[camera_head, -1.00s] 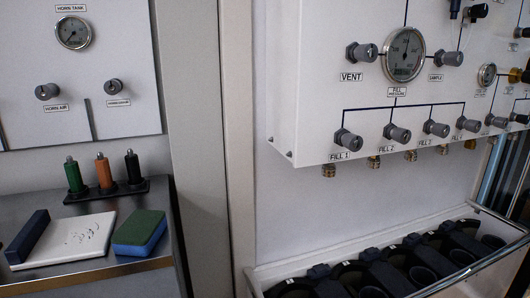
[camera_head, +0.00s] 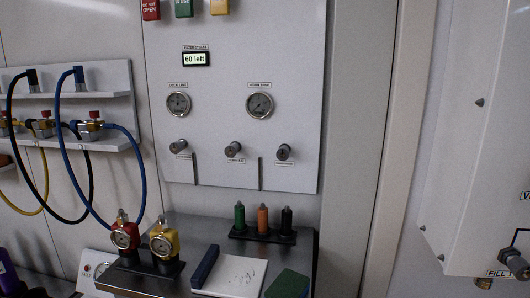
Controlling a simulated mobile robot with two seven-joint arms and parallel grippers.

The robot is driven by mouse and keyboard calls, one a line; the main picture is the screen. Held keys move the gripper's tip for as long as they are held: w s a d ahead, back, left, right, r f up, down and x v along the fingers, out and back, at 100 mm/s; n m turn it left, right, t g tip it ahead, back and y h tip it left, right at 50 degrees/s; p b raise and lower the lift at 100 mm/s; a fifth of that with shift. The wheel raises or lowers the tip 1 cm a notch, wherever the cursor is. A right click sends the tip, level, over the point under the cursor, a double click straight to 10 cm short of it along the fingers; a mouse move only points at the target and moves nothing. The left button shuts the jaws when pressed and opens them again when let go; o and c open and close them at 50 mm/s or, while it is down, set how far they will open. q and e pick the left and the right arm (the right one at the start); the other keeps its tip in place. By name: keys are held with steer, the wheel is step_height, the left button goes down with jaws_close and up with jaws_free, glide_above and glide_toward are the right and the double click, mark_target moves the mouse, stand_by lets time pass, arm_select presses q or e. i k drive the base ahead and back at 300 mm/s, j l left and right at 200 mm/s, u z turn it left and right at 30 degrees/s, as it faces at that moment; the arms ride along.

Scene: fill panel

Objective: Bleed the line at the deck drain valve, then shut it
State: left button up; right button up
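A white panel (camera_head: 235,110) on the wall carries two round gauges. The left gauge (camera_head: 178,103) has a label that seems to read DECK LINE, and the right gauge (camera_head: 260,105) reads HORN TANK. Below the left gauge is a grey valve knob (camera_head: 179,146) whose label is too small to read for certain; it fits the deck drain valve by its place. I cannot tell whether it is open or shut. Two more knobs, the middle one (camera_head: 233,149) and the right one (camera_head: 284,152), sit beside it. Neither of my grippers is in view.
A display (camera_head: 196,59) reads "60 left". Below is a metal bench (camera_head: 196,226) with red (camera_head: 124,238) and yellow (camera_head: 163,243) gauge fittings, several coloured markers and a white board (camera_head: 229,276). Hoses (camera_head: 142,180) hang at the left. A white cabinet (camera_head: 470,150) juts out at the right.

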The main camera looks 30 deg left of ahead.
mark_target(177, 147)
steer(key=u, duration=1.45)
steer(key=k+j+z, duration=0.15)
steer(key=j, duration=0.25)
steer(key=k+j+z, duration=0.2)
steer(key=j, duration=0.2)
steer(key=i+l+z, duration=0.15)
steer(key=z, duration=0.25)
steer(key=i+l+z, duration=0.15)
steer(key=l+z, duration=0.25)
steer(key=i+z, duration=0.2)
steer(key=z, duration=0.15)
steer(key=u, duration=1)
